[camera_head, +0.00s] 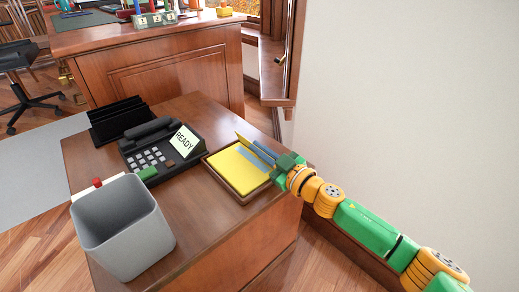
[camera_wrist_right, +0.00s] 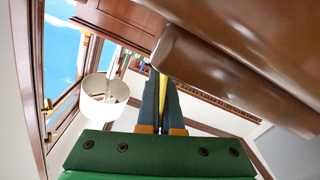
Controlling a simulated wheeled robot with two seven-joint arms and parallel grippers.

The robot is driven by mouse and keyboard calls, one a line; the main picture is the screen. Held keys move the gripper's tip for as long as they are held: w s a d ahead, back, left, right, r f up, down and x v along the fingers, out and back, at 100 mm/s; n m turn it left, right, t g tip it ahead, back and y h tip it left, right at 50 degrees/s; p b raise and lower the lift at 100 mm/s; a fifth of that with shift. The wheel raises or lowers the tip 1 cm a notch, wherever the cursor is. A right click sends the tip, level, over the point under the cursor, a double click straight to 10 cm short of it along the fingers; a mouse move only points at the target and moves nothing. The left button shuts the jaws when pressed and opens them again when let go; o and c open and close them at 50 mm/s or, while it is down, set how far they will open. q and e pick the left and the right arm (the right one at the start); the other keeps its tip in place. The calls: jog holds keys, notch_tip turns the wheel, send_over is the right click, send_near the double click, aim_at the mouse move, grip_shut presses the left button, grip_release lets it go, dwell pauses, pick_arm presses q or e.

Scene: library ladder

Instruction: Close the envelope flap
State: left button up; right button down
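The yellow envelope (camera_head: 236,172) lies in a shallow brown tray (camera_head: 217,178) near the right side of the desk. Its flap (camera_head: 242,139) stands up, tilted, along the far right edge of the envelope. My right gripper (camera_head: 259,153) reaches in from the right, with one finger on each side of the flap. In the right wrist view, a narrow yellow strip of flap (camera_wrist_right: 162,95) fills the small gap between the fingers, so the gripper looks shut on it. The fingers partly hide the flap and the envelope's right part. My left gripper is out of view.
A black telephone (camera_head: 158,150) with a READY card (camera_head: 185,142) stands left of the tray. A grey bin (camera_head: 125,225) is at the front left, and a black file holder (camera_head: 118,119) is behind the phone. A white wall rises at right.

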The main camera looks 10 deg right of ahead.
dwell(0.4)
jog(key=shift+s+a+n+p, duration=0.1)
jog(key=shift+n+p, duration=0.2)
jog(key=shift+n, duration=0.1)
jog(key=n, duration=0.1)
jog(key=n+p, duration=0.1)
jog(key=shift+s+a+f+n, duration=0.2)
jog(key=shift+s+a+n, duration=0.1)
jog(key=shift+a, duration=0.1)
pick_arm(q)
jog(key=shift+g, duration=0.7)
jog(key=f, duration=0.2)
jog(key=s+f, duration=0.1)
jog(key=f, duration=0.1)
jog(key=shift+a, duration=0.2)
pick_arm(e)
jog(key=shift+s+a+f+n, duration=0.1)
jog(key=shift+a+f+n, duration=0.1)
jog(key=shift+n, duration=0.4)
jog(key=shift+a+f+n, duration=0.1)
jog(key=shift+f+n, duration=0.1)
jog(key=shift+n, duration=0.4)
jog(key=c, duration=1.1)
grip_release()
jog(key=shift+d, duration=0.1)
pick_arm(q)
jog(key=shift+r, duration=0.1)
